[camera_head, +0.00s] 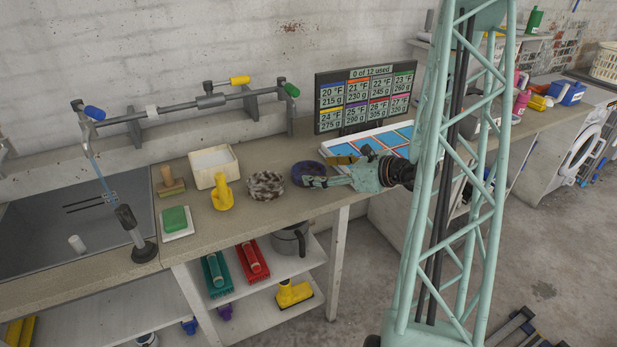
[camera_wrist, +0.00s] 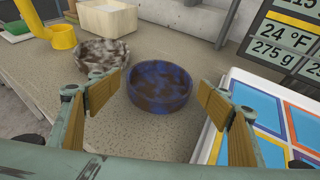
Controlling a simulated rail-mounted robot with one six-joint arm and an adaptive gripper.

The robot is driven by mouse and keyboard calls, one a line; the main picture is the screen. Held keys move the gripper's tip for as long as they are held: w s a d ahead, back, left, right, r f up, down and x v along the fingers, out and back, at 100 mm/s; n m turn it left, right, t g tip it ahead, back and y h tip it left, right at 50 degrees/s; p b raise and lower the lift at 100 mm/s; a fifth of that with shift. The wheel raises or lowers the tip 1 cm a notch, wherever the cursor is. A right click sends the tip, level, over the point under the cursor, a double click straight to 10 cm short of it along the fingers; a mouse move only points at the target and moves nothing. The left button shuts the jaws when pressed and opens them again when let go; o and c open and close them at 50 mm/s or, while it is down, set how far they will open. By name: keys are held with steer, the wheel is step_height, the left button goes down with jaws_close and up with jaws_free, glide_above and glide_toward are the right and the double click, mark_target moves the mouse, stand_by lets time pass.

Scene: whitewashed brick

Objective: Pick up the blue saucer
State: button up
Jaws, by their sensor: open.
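The blue saucer (camera_wrist: 160,88) is a round, shallow dish mottled blue and brown. In the wrist view it sits on the counter, upright, just ahead of and between my open fingers. In the head view the blue saucer (camera_head: 305,172) is at the counter's right part, partly hidden behind my gripper. My gripper (camera_wrist: 163,98) is open and empty, with tan pads on both fingers, and appears apart from the saucer. It also shows in the head view (camera_head: 322,181), reaching in from the right.
A mottled brown-white dish (camera_wrist: 103,55) stands close left of the saucer. A white-rimmed tray with blue panels (camera_wrist: 262,115) lies close on the right, beside my right finger. A yellow object (camera_head: 222,194), a cream bin (camera_head: 228,176) and a display board (camera_head: 366,98) stand nearby.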

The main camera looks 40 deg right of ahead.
mark_target(296, 170)
steer(key=shift+w+a+f, duration=0.1)
steer(key=shift+w+f, duration=0.1)
steer(key=shift+w, duration=0.35)
steer(key=shift+b+x, duration=0.55)
steer(key=shift+x, duration=2.05)
steer(key=shift+s+f, duration=0.1)
steer(key=shift+f, duration=0.1)
steer(key=shift+c, duration=0.2)
steer(key=c, duration=0.6)
